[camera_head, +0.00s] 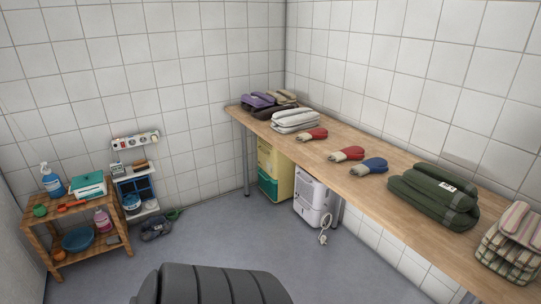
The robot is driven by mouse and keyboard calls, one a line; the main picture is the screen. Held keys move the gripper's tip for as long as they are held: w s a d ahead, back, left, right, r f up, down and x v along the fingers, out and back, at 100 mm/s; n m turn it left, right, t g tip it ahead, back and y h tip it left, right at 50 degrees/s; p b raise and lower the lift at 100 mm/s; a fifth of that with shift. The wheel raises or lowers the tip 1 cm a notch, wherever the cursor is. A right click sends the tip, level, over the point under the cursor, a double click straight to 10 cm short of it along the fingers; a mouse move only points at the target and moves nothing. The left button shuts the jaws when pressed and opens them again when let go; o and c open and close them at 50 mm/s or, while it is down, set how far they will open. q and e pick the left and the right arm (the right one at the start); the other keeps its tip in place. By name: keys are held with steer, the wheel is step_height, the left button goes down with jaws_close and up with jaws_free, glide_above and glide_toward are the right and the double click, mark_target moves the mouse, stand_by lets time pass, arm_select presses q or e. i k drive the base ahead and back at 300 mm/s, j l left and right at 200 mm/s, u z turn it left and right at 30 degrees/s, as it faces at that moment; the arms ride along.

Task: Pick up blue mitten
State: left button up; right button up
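A blue mitten (371,166) with a pale cuff lies on the long wooden counter (410,222) along the right wall. A red mitten (347,154) lies just to its left, a little farther back. Another red mitten (312,135) lies farther along toward the corner. Neither of my grippers shows in the head view.
Dark green folded bundle (435,195) and striped folded cloth (512,243) lie right of the mittens. A wooden shelf (77,236) stands left; a white appliance (313,200) stands under the counter.

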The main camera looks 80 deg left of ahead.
mark_target(376, 165)
steer(key=u, duration=1.75)
steer(key=i+j+z, duration=0.2)
steer(key=i+j, duration=0.1)
steer(key=j, duration=0.1)
